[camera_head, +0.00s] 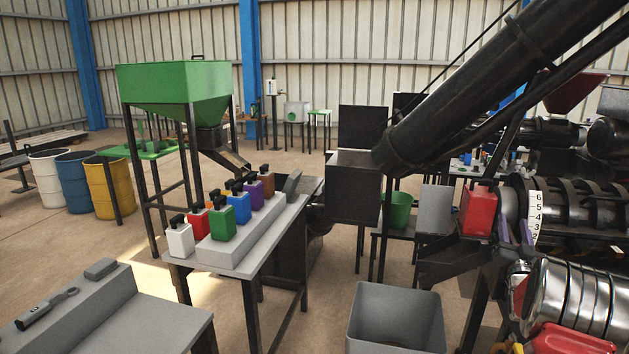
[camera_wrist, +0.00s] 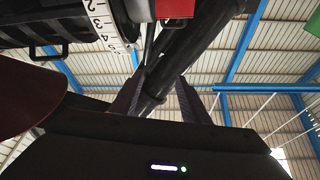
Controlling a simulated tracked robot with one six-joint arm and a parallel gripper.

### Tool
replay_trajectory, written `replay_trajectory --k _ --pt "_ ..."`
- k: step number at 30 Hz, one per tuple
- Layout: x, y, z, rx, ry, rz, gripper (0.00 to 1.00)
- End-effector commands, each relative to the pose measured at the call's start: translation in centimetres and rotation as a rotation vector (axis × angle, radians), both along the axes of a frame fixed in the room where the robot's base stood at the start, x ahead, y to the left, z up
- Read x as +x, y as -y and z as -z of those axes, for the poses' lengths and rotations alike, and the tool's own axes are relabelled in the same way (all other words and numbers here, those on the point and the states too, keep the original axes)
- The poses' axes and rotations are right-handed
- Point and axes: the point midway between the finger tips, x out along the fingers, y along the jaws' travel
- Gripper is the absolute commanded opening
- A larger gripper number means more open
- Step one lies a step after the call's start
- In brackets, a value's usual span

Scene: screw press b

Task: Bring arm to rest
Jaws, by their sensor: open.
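My gripper (camera_wrist: 160,88) shows in the wrist view as two dark fingers pointing up toward the roof. They stand apart with nothing held between them; the large black tube seen between them lies beyond. In the head view two slim purplish prongs (camera_head: 516,232), which look like the fingers, point up at the right, in front of the press and its white number scale (camera_head: 536,211). The rest of my arm is hard to tell from the machinery.
A black sloping tube (camera_head: 480,85) and a red canister (camera_head: 478,211) are close by. A grey bin (camera_head: 396,318) stands on the floor at front. Several coloured bottles, including a blue one (camera_head: 238,208), stand on a bench left of centre. Open floor lies at left.

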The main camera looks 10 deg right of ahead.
Motion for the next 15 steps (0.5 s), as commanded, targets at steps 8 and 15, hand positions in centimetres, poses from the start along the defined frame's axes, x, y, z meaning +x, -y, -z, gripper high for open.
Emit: replay_trajectory --k 8,15 --pt "2.4 -6.7 -3.6 0.054 -0.154 -0.014 0.42" --pt "2.7 -13.0 -5.4 0.099 -0.294 -0.035 0.42"
